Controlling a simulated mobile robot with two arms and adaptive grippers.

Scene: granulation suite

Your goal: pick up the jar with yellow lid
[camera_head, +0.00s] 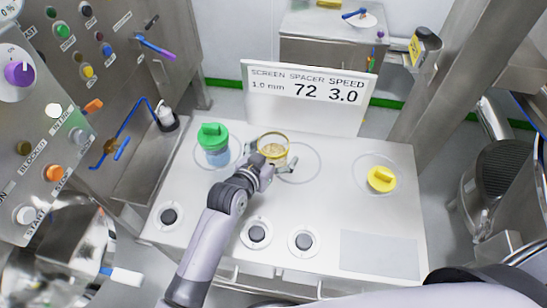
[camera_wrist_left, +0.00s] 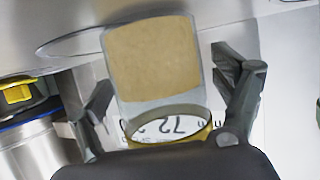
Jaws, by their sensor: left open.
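A clear glass jar with a yellow rim (camera_head: 273,146) stands on the white-topped table, at the left edge of a marked circle. It has tan contents, and its top looks open. In the left wrist view the jar (camera_wrist_left: 155,60) appears between my fingers, with gaps at both sides. My left gripper (camera_head: 271,168) is open around the near side of this jar. A yellow lid (camera_head: 381,179) with a raised grip lies in a circle at the table's right; I see no jar body under it. My right gripper is not in view.
A jar with a green lid (camera_head: 212,137) stands close to the left of my gripper. A sign (camera_head: 308,96) stands behind the jars. Several dark round knobs (camera_head: 256,233) line the front. A grey pad (camera_head: 378,255) lies front right.

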